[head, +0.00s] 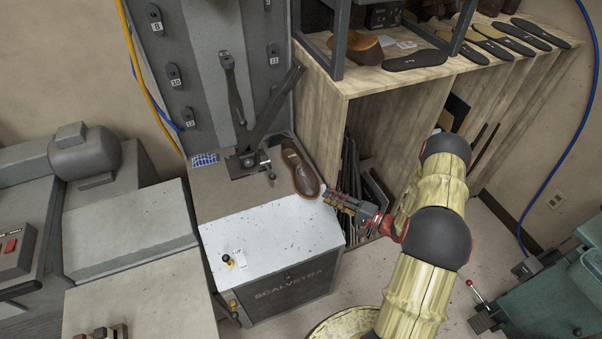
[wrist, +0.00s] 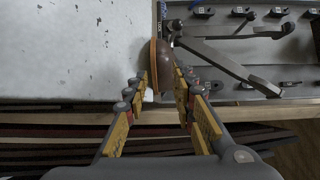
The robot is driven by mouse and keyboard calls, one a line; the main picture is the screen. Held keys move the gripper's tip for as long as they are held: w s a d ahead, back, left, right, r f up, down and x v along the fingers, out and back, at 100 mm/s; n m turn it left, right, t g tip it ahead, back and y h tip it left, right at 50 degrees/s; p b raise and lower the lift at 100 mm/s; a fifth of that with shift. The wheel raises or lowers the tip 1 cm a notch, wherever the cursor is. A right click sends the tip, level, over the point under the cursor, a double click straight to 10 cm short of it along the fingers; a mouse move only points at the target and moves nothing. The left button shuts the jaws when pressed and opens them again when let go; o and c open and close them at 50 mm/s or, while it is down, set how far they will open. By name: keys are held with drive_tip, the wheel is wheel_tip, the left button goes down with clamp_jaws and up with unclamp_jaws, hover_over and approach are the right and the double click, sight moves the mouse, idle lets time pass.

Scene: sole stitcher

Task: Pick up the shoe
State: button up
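A brown leather shoe (head: 301,169) lies on the top of the grey stitching machine, close to its right edge. In the wrist view the shoe (wrist: 160,66) is straight ahead, with its near end between my fingertips. My gripper (head: 329,195) reaches in from the right at the near end of the shoe, roughly level with it. In the wrist view my gripper (wrist: 161,80) is open, with one finger on each side of the shoe. I cannot tell whether either finger touches it. The shoe's underside is hidden.
The machine's levers (head: 252,125) rise just behind the shoe. Its white worn top (head: 265,238) is mostly clear. A wooden shelf (head: 345,83) with several soles stands behind on the right. A green machine (head: 545,290) stands at the lower right.

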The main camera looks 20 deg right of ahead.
sight(318, 193)
drive_tip(key=shift+b+x, duration=0.3)
drive_tip(key=shift+x, duration=1.65)
drive_tip(key=shift+s+a, duration=0.1)
drive_tip(key=shift+a, duration=0.05)
drive_tip(key=shift+c, duration=0.9)
drive_tip(key=c, duration=0.4)
clamp_jaws()
